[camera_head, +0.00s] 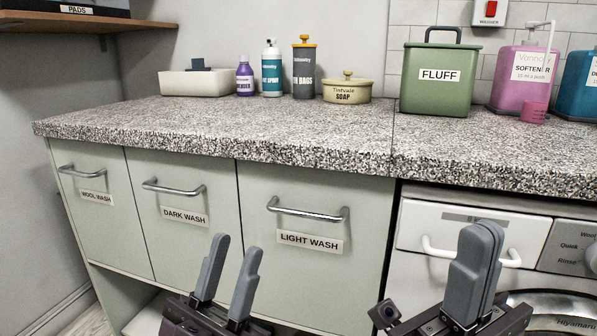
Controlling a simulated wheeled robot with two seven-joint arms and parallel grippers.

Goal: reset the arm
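My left gripper (232,263) is in front of the lower cabinets, below the DARK WASH and LIGHT WASH labels. Its two grey fingers point up and stand apart, with nothing between them. My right gripper (477,262) is in front of the washing machine's upper left part. Its grey fingers point up and lie together, with no gap or held thing visible. Both grippers are below the countertop edge in the picture.
Drawer handles (308,211) stick out below. The washing machine (470,222) is at right.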

